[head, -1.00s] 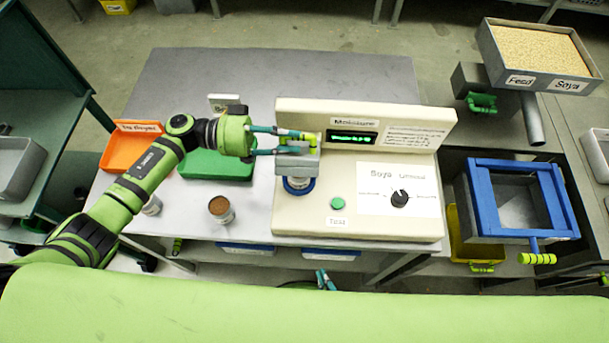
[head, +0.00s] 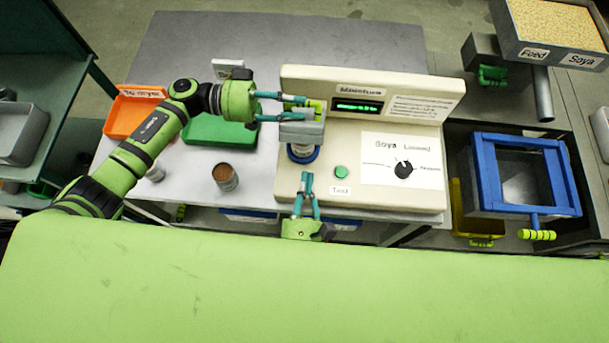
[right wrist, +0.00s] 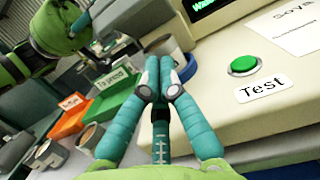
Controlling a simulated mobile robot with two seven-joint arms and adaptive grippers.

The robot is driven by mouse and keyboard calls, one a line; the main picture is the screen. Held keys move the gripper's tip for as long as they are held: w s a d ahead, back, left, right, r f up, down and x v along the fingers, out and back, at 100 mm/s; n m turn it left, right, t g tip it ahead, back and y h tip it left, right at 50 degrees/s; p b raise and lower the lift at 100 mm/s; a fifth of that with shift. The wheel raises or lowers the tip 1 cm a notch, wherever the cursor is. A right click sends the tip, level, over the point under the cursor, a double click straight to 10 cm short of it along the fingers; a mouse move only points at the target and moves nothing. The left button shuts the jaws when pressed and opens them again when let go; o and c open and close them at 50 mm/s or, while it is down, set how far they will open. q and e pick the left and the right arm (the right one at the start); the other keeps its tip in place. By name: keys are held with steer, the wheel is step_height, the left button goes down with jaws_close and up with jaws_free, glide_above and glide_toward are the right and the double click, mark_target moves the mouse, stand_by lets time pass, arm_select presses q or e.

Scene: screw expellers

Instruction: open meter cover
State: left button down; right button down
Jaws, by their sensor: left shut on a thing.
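The moisture meter (head: 420,190) is a cream machine with a lit green display. Its grey cover (head: 302,131) is at the left side, above a blue-ringed cup opening (head: 303,155) that shows partly below it. My left gripper (head: 300,108) is shut on the cover's yellow-green handle (head: 317,104). My right gripper (head: 307,176) is at the meter's front edge, left of the green Test button (head: 341,172). Its fingertips meet and hold nothing. In the right wrist view, the right fingertips (right wrist: 161,76) are together, with the Test button (right wrist: 243,65) to their right.
A brown-filled cup (head: 226,178) stands on the table left of the meter. Behind it are a green tray (head: 215,131) and an orange tray (head: 128,117). A blue-framed hopper (head: 522,178) is at the right. The grey table behind the meter is clear.

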arm_select(q)
steer(key=shift+w+r, duration=0.2)
steer(key=shift+w, duration=0.1)
arm_select(e)
steer(key=w, duration=0.4)
steer(key=shift+r, duration=0.35)
steer(key=shift+w+r, duration=1.1)
steer(key=shift+r, duration=0.15)
steer(key=shift+w+r, duration=0.25)
steer(key=shift+r, duration=0.2)
